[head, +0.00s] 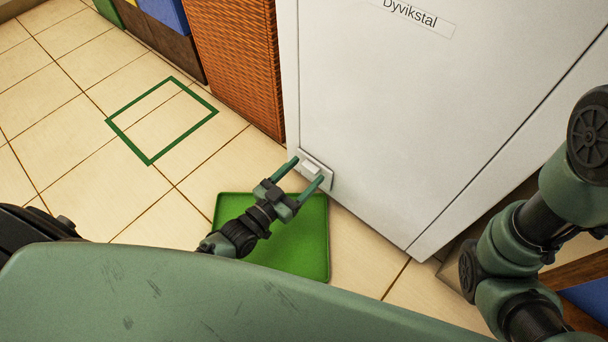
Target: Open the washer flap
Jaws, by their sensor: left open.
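The washer (390,120) is a tall white cabinet with a "Dyvikstal" label (418,14). A small pale flap (325,181) sits low on its front, near the lower left corner, and looks closed. My left gripper (308,172) is open, with its two green fingers pointing at the flap. The fingertips are at or very close to the flap; I cannot tell whether they touch it. Nothing shows between the fingers. My right arm is in view at the right edge, but its gripper is out of view.
A green tray (312,240) lies on the tiled floor below my left gripper. A green square outline (150,162) marks the floor at left. A brown wicker basket (235,60) stands left of the washer. The floor at left is clear.

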